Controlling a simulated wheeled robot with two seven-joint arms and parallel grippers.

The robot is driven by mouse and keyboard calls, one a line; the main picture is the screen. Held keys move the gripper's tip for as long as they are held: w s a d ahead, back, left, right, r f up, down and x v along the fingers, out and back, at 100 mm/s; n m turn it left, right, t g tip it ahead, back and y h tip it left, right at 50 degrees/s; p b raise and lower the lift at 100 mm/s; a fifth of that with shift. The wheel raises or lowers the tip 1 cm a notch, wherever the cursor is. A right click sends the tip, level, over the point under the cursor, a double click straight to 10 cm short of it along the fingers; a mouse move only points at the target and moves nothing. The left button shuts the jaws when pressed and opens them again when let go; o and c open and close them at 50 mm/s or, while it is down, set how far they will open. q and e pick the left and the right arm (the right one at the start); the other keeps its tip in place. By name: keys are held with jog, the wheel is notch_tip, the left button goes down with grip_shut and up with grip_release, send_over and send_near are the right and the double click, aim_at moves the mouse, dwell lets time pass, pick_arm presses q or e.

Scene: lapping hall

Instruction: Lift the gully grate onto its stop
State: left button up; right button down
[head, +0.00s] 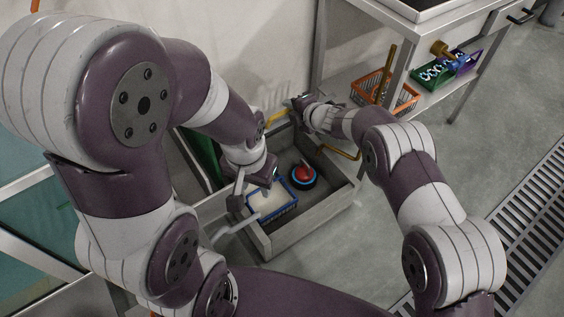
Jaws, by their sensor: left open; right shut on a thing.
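A grey open-topped box (322,220) with thick walls stands on the floor in the middle of the head view. A yellow bar (277,118) shows at its back, and another yellow length (343,153) shows at its right. My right gripper (299,103) is shut at the back of the box, seemingly on the yellow bar; its fingers hide the exact contact. My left gripper (253,188) is open above the box's left part. I cannot make out a separate gully grate in the box; my arms cover part of it.
Inside the box are a blue-rimmed tray (272,214) and a red and blue round thing (304,174). A metal table (392,57) with an orange basket (403,98) on its shelf stands behind. A slotted floor drain (527,225) runs at the right, with clear floor beside it.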

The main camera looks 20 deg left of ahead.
pick_arm(q)
notch_tip(320, 180, up, 5)
jog(key=p, duration=0.5)
jog(key=shift+f, duration=0.1)
pick_arm(e)
jog(key=w+a+r, duration=0.1)
jog(key=w+a, duration=0.1)
jog(key=a+r, duration=0.1)
jog(key=a, duration=0.1)
jog(key=shift+w+r, duration=0.35)
jog(key=shift+w, duration=0.05)
